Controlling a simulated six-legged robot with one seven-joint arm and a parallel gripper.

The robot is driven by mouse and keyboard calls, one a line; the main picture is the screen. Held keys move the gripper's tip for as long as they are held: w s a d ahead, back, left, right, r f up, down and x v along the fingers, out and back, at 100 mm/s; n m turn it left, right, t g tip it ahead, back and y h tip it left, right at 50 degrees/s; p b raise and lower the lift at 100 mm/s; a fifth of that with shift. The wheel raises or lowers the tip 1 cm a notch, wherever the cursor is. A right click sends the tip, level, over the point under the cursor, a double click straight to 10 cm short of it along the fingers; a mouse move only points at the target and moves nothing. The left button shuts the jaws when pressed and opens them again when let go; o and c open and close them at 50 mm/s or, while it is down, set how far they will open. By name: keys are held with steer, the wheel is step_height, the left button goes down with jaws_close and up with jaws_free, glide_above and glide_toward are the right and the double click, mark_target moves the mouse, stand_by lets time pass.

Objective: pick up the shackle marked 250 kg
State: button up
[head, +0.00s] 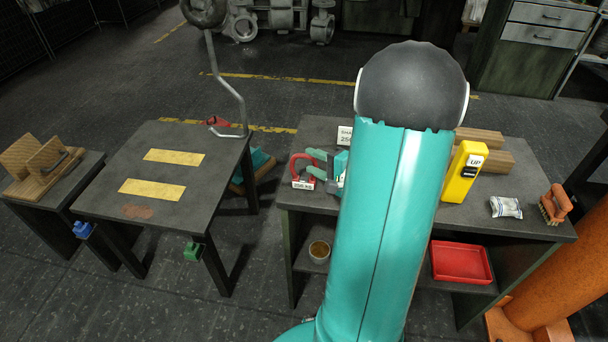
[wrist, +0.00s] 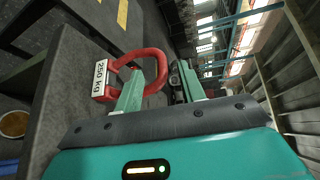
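The red shackle (head: 294,166) stands near the left end of the right-hand bench, with a white tag reading 250 KG (head: 303,185) at its foot. In the wrist view the red shackle (wrist: 155,58) is a curved bow, and its tag (wrist: 100,78) appears sideways. My gripper (head: 311,162) is at the shackle's right side, its pale green fingers pointing left. In the wrist view my gripper (wrist: 160,76) has its fingers apart, with part of the red bow showing between them. Contact cannot be told. My arm hides much of the bench's middle.
A partly hidden white sign (head: 345,135) stands behind the gripper. A yellow device (head: 464,172), wooden blocks (head: 482,160), a white packet (head: 506,207) and an orange-handled brush (head: 555,204) are farther right. A red tray (head: 461,262) and a round tin (head: 319,251) are on the lower shelf.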

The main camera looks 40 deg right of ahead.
mark_target(307, 157)
steer(key=w, duration=0.3)
steer(key=shift+f, duration=0.25)
jaws_close()
steer(key=shift+r, duration=0.1)
